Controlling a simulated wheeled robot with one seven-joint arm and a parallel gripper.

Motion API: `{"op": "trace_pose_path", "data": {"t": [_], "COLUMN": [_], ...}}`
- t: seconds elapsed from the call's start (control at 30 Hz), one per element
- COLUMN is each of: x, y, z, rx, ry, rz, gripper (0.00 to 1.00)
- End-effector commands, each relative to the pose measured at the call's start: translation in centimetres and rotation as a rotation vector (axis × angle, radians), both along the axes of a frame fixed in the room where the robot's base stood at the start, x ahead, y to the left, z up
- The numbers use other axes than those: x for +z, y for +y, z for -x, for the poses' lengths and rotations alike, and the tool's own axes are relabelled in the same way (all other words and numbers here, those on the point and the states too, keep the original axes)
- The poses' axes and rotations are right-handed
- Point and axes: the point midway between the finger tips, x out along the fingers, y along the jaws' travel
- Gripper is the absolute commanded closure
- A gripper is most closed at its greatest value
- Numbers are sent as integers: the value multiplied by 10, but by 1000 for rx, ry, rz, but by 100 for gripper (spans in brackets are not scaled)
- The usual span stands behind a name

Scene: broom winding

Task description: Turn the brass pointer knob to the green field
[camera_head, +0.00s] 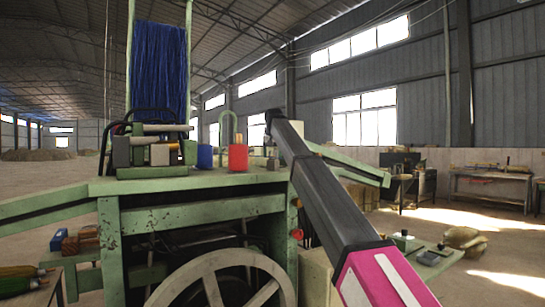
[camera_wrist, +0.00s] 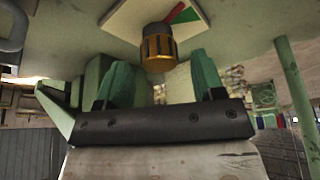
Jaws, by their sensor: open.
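In the wrist view, the brass knob (camera_wrist: 158,47) has a dark collar and ribbed sides. It stands out from a pale square plate (camera_wrist: 125,22) on a light green surface. A narrow red bar (camera_wrist: 174,12) shows beside the knob, with the green field (camera_wrist: 189,15) next to it on the right. I cannot tell whether the bar is the pointer or a marking. My gripper (camera_wrist: 162,72) is open, its two green fingers apart on either side of the knob's line. The knob's end lies near the gap, and no finger visibly touches it. In the head view the fingers are hidden.
The green machine (camera_head: 205,184) fills the centre of the head view, with a spoked wheel (camera_head: 222,283) below and blue bristles (camera_head: 158,70) above. A red container (camera_head: 238,157) and a blue one (camera_head: 205,157) stand on its top. Open floor lies beyond on the left.

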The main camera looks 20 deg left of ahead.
Motion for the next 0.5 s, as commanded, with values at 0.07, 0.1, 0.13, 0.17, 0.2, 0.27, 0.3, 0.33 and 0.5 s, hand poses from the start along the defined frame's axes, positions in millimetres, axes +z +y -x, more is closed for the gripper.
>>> {"op": "trace_pose_path", "data": {"t": [0.07, 0.1, 0.13, 0.17, 0.2, 0.27, 0.3, 0.33, 0.5], "x": [10, 16, 21, 27, 34, 44, 51, 57, 80], "y": [-1, -2, -2, -3, -4, -5, -6, -7, -10], "z": [4, 6, 8, 10, 12, 17, 19, 22, 31], "rx": [0, 0, 0, 0, 0, 0, 0, 0, 0], "ry": [0, -1, -1, -2, -2, -1, -1, -2, 0], "rz": [0, 0, 0, -1, -1, 0, 0, -1, 0], "gripper": [38, 38, 38, 38, 38, 38, 38, 38, 38]}}
